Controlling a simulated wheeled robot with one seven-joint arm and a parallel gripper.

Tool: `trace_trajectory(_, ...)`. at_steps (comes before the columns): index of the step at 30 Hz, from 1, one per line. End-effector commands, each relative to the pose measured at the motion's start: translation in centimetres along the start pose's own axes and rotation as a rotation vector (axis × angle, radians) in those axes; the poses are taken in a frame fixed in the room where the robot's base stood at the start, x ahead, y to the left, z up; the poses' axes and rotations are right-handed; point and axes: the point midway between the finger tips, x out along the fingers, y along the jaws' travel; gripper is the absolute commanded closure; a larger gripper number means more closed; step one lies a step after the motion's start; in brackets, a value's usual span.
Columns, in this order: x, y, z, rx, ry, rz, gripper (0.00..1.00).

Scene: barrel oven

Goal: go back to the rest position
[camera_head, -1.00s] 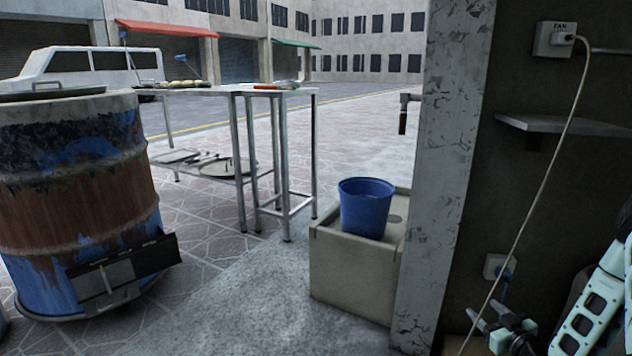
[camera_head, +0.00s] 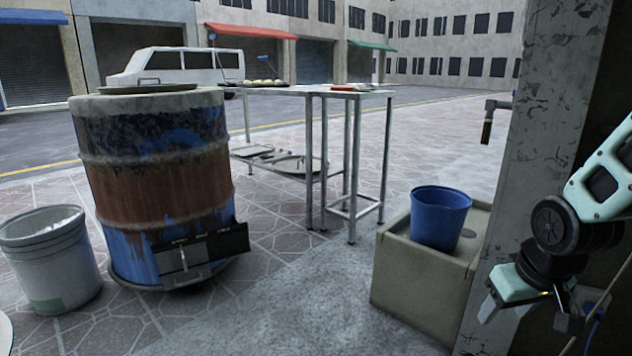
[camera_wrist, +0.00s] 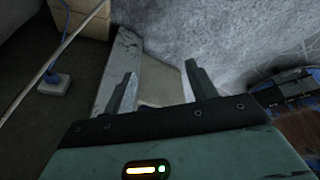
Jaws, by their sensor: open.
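My gripper (camera_head: 522,318) hangs at the lower right of the head view, in front of the concrete pillar, with its fingers pointing down. In the wrist view my gripper (camera_wrist: 158,88) shows two fingers spread apart with nothing between them. Past the fingers the pillar's foot, a pale block and grey ground show. My arm is folded above the gripper at the right edge of the head view.
A barrel oven (camera_head: 155,185) stands left, a white bucket (camera_head: 50,262) beside it. A metal table (camera_head: 352,150) stands behind. A blue bucket (camera_head: 440,218) sits on a concrete block (camera_head: 410,285) near the pillar (camera_head: 535,130). Open ground lies between barrel and block.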

Motion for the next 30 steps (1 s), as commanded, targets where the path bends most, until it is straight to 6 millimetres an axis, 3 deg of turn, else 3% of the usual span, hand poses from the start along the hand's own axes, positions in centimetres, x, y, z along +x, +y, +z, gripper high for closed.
trace_trajectory(4,-4.0,-4.2,2.9,0.005,-0.084,-0.053,0.43)
trace_trajectory(8,-7.5,-9.9,3.8,-0.166,-0.131,-0.107,0.43)
trace_trajectory(12,-11.0,-14.8,6.0,-0.334,-0.180,-0.149,0.43)
trace_trajectory(18,-16.1,-20.0,10.3,-0.568,-0.246,-0.186,0.43)
trace_trajectory(20,-17.8,-21.2,11.9,-0.641,-0.265,-0.192,0.43)
trace_trajectory(30,-24.5,-20.6,9.4,-0.628,-0.266,-0.191,0.43)
